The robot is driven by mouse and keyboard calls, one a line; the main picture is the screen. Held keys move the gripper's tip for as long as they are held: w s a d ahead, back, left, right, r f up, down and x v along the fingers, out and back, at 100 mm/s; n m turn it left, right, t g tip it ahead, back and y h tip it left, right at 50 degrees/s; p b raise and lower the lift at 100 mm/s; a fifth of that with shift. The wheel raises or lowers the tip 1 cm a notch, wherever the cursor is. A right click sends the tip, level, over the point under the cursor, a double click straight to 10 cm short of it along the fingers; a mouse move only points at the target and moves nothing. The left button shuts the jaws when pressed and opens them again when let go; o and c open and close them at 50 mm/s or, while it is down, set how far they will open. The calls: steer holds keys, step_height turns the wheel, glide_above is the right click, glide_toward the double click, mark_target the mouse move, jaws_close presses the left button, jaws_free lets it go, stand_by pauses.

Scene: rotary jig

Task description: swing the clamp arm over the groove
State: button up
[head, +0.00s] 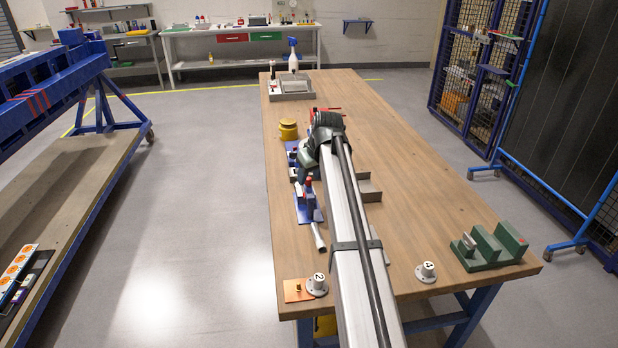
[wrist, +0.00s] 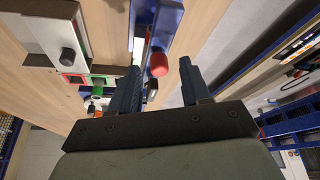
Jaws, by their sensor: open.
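The blue jig (head: 302,206) stands along the left edge of the wooden table, partly hidden behind my arm. A red knob (head: 308,181) stands up on it. In the wrist view, the red knob (wrist: 159,65) shows in the gap between my fingertips, in front of a blue strip of the jig (wrist: 163,28). My gripper (wrist: 160,68) is open, with a dark finger on each side of the knob and no visible contact. I cannot clearly make out the clamp arm or the groove.
A yellow round part (head: 288,130) sits beyond the jig. A grey channel piece (head: 369,188) lies right of my arm. The right side of the table is mostly clear.

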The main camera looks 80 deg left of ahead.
steer(key=v, duration=1.2)
steer(key=shift+d, duration=0.15)
steer(key=shift+r, duration=0.15)
